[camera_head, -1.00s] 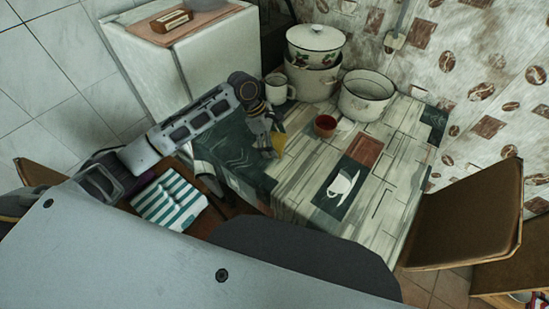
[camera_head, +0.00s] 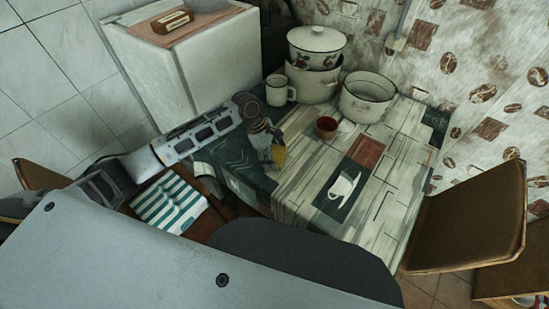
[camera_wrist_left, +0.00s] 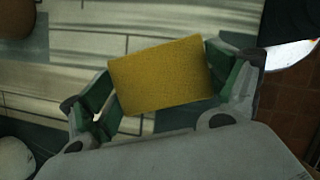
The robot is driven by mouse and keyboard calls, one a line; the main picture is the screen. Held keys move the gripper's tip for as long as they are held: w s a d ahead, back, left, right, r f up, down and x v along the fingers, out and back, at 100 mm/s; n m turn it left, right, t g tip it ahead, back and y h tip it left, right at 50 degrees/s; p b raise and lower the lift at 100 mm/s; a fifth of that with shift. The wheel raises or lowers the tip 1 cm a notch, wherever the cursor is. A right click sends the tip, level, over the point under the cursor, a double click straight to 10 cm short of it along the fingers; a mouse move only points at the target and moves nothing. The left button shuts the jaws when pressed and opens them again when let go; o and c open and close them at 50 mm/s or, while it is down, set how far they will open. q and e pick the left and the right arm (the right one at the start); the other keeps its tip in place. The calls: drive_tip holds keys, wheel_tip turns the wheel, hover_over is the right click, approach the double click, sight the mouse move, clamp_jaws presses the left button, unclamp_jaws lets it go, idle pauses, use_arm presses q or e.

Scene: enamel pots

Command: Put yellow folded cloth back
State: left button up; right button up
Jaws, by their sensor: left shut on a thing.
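The yellow folded cloth (camera_wrist_left: 160,75) is between the fingers of my left gripper (camera_wrist_left: 158,88) in the left wrist view, and the gripper is shut on it. In the head view the cloth (camera_head: 279,155) shows as a small yellow patch at the tip of my left gripper (camera_head: 273,152). The gripper is over the left part of the table (camera_head: 300,190), which has a patterned cover. I cannot tell how high the cloth is above the table. My right gripper is not in view.
A white mug (camera_head: 279,90), a lidded pot (camera_head: 316,45) on another pot (camera_head: 313,82), an open pot (camera_head: 366,97) and a red-brown cup (camera_head: 326,127) stand towards the back. A striped cloth (camera_head: 168,203) lies at left. The table's front right is clear.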

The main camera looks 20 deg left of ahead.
use_arm(q)
drive_tip(key=shift+f, duration=1.1)
drive_tip(key=o, duration=0.6)
drive_tip(key=shift+o, duration=0.8)
drive_tip(key=p+v, duration=0.1)
drive_tip(key=v, duration=1.1)
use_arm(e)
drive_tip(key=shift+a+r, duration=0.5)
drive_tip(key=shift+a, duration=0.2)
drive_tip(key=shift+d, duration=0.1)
use_arm(q)
drive_tip(key=shift+d, duration=0.1)
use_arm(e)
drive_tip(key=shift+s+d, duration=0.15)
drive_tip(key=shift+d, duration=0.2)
